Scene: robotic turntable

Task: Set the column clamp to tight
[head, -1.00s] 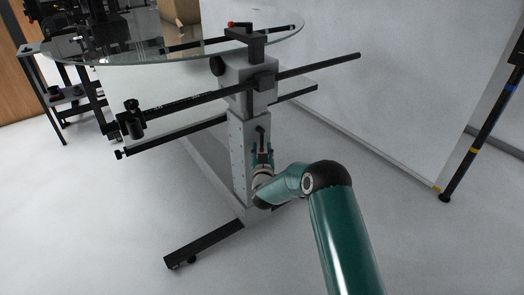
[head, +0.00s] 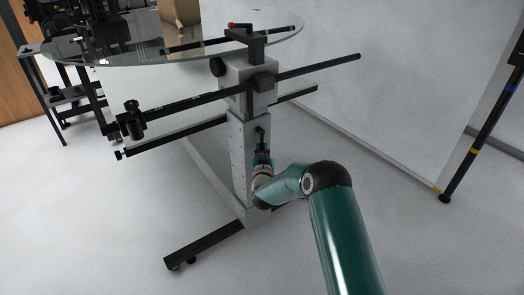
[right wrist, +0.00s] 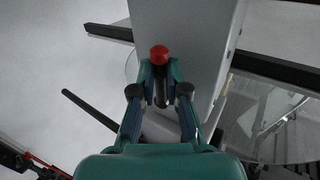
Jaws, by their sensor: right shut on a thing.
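The column clamp's lever has a red tip (right wrist: 159,54) and a dark stem. It shows in the right wrist view in front of the grey column. The clamp body is largely hidden behind the gripper. My left gripper is not in view.
A round glass turntable top (head: 190,50) is above the column. Long black bars (head: 310,67) stick out from the column on both sides. A black foot bar (head: 203,243) lies on the floor. A white panel (head: 400,100) stands behind. The floor at front left is clear.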

